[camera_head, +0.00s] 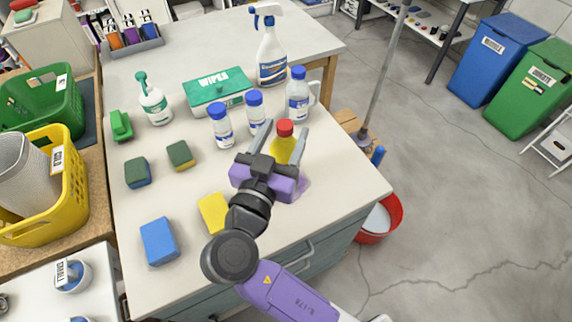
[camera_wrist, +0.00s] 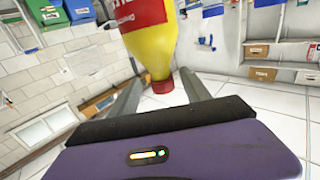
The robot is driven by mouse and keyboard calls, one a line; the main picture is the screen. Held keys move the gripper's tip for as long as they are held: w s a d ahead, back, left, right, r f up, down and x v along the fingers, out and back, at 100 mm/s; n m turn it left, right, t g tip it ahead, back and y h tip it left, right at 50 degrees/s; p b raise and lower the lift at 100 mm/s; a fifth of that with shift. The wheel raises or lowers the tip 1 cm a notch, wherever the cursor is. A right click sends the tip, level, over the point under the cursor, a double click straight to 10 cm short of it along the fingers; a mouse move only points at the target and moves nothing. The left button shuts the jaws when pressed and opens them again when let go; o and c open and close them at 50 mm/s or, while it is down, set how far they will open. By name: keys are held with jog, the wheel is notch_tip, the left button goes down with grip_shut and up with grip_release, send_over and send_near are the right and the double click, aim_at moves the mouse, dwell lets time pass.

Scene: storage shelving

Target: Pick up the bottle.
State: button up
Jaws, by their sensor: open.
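A yellow bottle (camera_head: 283,150) with a red cap stands on the white tabletop (camera_head: 340,185), its lower part hidden behind my gripper. My gripper (camera_head: 285,128) is open, with one finger on either side of the bottle in the head view. In the wrist view, the bottle (camera_wrist: 152,45) appears cap-down with a red label, between and beyond the two fingers (camera_wrist: 160,78). Whether either finger touches it, I cannot tell.
A wipes box (camera_head: 217,90), a pump bottle (camera_head: 154,103) and a spray bottle (camera_head: 271,55) stand farther back. Sponges (camera_head: 159,241) lie left. The table's right edge is near.

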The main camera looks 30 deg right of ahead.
aim_at(287, 123)
jog(key=p+x, duration=0.1)
jog(key=x, duration=0.2)
jog(key=shift+w+d+r, duration=0.15)
jog(key=shift+w+r, duration=0.05)
jog(key=shift+w, duration=0.15)
jog(key=shift+w+d+f+p, duration=0.15)
jog(key=shift+w+d+p, duration=0.15)
grip_shut()
dwell(0.9)
